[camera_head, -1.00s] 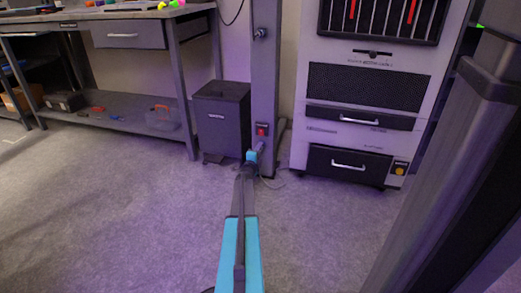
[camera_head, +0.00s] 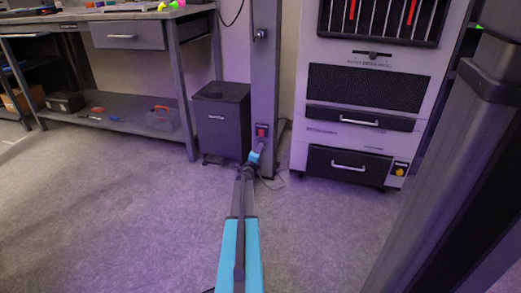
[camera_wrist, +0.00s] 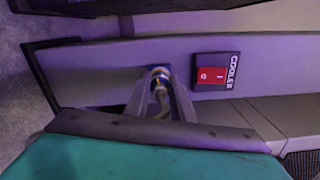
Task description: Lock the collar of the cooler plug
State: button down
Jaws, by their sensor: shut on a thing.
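The cooler plug (camera_wrist: 159,87) shows in the wrist view as a metal collar with a blue ring behind it, against the grey post. My gripper (camera_wrist: 158,93) is shut around the collar, one finger on each side. A grey cable end hangs from the plug between the fingers. In the head view my gripper (camera_head: 260,146) reaches the lower part of the post (camera_head: 265,80), and the plug is too small there to make out. I cannot tell whether the collar is locked.
A red switch labelled COOLER (camera_wrist: 212,74) sits right of the plug; it also shows in the head view (camera_head: 262,131). A dark bin-like cabinet (camera_head: 221,120) stands left of the post and a drawer cabinet (camera_head: 366,115) stands right. A workbench (camera_head: 110,30) is at left. Floor in front is clear.

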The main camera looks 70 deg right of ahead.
jog(key=shift+s+d, duration=0.1)
jog(key=shift+s, duration=0.05)
jog(key=shift+d+m, duration=0.1)
jog(key=shift+m, duration=1)
jog(key=c, duration=1.4)
grip_release()
jog(key=shift+r, duration=0.1)
jog(key=shift+c, duration=0.2)
jog(key=shift+f, duration=0.25)
jog(key=shift+r, duration=0.1)
jog(key=shift+a, duration=0.2)
jog(key=shift+a, duration=2.45)
